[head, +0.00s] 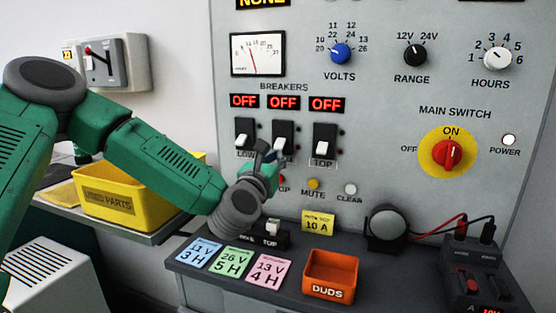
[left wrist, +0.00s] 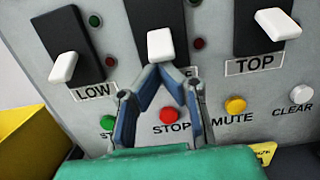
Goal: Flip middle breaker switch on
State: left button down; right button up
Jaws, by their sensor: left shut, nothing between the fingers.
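The middle breaker switch (left wrist: 160,45) has a white lever on a black plate, between the LOW switch (left wrist: 64,66) and the TOP switch (left wrist: 276,25). In the head view the middle breaker (head: 283,138) is partly hidden by my left gripper (head: 266,152), and all three displays above read OFF. In the left wrist view the gripper (left wrist: 160,70) has its fingertips together just below the middle lever. Nothing is between them. I cannot tell whether they touch the lever. My right gripper is not in view.
Red STOP (left wrist: 168,116), yellow MUTE (left wrist: 236,105) and white CLEAR (left wrist: 302,94) buttons sit below the breakers. The red main switch (head: 447,154) is to the right. A ledge below holds coloured cards, a DUDS bin (head: 330,274) and a round black device (head: 386,228).

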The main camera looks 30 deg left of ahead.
aim_at(278, 143)
pick_arm(q)
jog(key=r+g+p, duration=0.1)
jog(key=g+p, duration=0.1)
jog(key=p, duration=0.3)
jog(key=s+r+g+h+p, duration=0.1)
jog(key=g+p, duration=0.1)
jog(key=p, duration=0.3)
jog(key=r+g+h+p, duration=0.1)
jog(key=r+g+p, duration=0.1)
jog(key=p, duration=0.3)
jog(key=shift+s+d+g, duration=0.2)
jog(key=shift+d+g, duration=0.2)
jog(key=shift+g, duration=0.2)
jog(key=shift+f, duration=0.4)
jog(key=shift+f+b, duration=0.1)
jog(key=shift+b, duration=0.2)
jog(key=shift+r+p, duration=0.5)
jog(key=shift+r, duration=0.35)
jog(key=shift+f, duration=0.15)
